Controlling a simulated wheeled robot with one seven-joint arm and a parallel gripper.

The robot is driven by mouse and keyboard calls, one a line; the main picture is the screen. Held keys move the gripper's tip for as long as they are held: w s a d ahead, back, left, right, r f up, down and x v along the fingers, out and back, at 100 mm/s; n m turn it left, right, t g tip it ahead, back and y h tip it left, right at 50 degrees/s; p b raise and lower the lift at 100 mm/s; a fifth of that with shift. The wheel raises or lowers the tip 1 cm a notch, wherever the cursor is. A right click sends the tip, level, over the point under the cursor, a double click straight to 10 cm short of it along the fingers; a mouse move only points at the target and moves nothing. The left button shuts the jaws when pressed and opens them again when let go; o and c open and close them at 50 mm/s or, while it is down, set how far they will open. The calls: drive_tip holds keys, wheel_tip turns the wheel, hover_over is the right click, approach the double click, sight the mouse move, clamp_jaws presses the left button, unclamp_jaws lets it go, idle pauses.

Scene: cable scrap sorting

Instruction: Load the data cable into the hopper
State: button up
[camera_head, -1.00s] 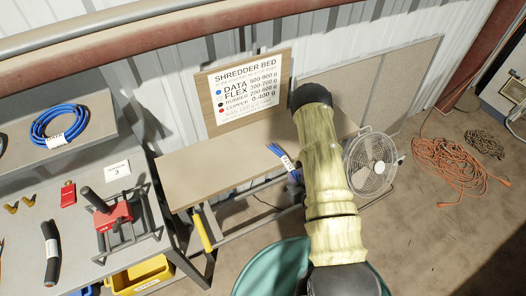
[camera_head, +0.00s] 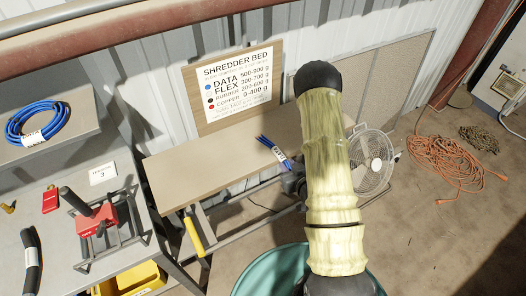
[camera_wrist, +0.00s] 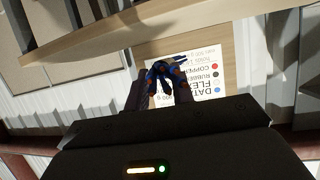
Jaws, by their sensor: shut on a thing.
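The data cable (camera_head: 267,142) is a short blue bundle with a white label, held in the air in front of the bench. In the wrist view its blue loops (camera_wrist: 165,72) show between the two dark fingers. My gripper (camera_wrist: 160,90) is shut on it. In the head view the gripper is largely hidden behind my arm. A large teal round shape with a rim (camera_head: 262,272) is at the bottom, below the cable and partly behind my arm. I cannot tell whether it is the hopper.
A bare tan bench (camera_head: 205,168) stands below the shredder bed sign (camera_head: 237,88). On the left, a grey table bears a red tool (camera_head: 95,218) and a black cable (camera_head: 32,262); a blue coil (camera_head: 38,124) lies on a shelf. A fan (camera_head: 372,160) and orange cord (camera_head: 445,165) are right.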

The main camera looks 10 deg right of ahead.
drive_tip(key=shift+w+a+f+b, duration=0.1)
drive_tip(key=shift+w+a+b, duration=0.2)
drive_tip(key=shift+w+b, duration=0.8)
drive_tip(key=p, duration=0.5)
hover_over(264, 151)
drive_tip(key=s, duration=0.1)
drive_tip(key=shift+d+r, duration=0.1)
drive_tip(key=shift+r, duration=0.25)
drive_tip(key=f, duration=0.3)
drive_tip(key=shift+w+f, duration=0.15)
drive_tip(key=shift+w, duration=0.1)
drive_tip(key=shift+f, duration=0.3)
wheel_tip(264, 151, down, 3)
drive_tip(key=shift+s+r+p, duration=0.1)
drive_tip(key=shift+r+p, duration=0.1)
drive_tip(key=shift+p, duration=0.4)
drive_tip(key=shift+w+f+p, duration=0.25)
drive_tip(key=shift+f+p, duration=0.05)
drive_tip(key=shift+f, duration=0.15)
